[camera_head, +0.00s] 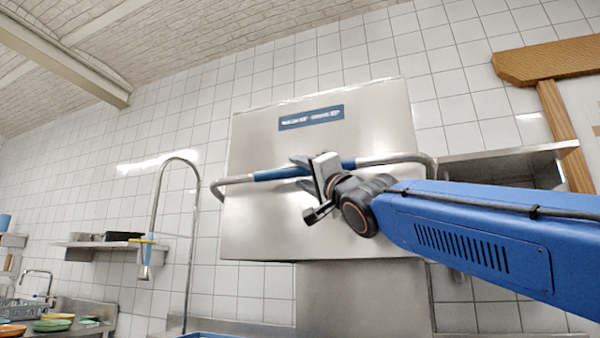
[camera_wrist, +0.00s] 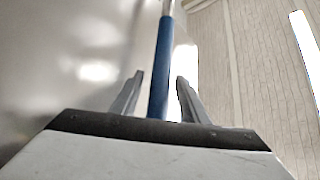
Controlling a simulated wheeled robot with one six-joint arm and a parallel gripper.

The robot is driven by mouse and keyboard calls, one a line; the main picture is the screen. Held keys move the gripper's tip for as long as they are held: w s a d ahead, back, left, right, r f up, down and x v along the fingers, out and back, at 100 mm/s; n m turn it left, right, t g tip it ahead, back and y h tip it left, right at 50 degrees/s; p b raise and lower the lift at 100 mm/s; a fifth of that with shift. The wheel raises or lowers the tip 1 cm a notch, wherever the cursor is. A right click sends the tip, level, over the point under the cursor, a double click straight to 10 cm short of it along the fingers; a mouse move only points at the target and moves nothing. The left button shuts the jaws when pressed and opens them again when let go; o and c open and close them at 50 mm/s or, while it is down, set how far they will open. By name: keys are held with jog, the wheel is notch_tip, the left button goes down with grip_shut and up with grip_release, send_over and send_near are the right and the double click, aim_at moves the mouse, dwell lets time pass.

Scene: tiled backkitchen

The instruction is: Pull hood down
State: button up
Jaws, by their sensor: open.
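The hood (camera_head: 270,208) is a large stainless steel box with a blue label, raised against the tiled wall in the head view. A bar handle (camera_head: 395,158) with blue grip sections runs across its front. My gripper (camera_head: 305,170) is at the middle of the handle, reaching in from the right. In the wrist view the blue part of the handle (camera_wrist: 162,65) runs between the two open fingers of my gripper (camera_wrist: 158,95). A gap shows on the right side of the bar, and the left finger is close to it. The hood's steel face (camera_wrist: 75,65) is at left.
A tall curved faucet (camera_head: 195,230) stands left of the hood. A wall shelf (camera_head: 100,244) holds dark trays farther left. A steel shelf (camera_head: 500,158) and a wooden frame (camera_head: 545,65) are at right. Coloured dishes (camera_head: 55,322) lie low at left.

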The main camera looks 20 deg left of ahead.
jog(key=shift+w+a+r, duration=0.2)
jog(key=shift+a, duration=0.1)
grip_shut()
jog(key=shift+f, duration=0.15)
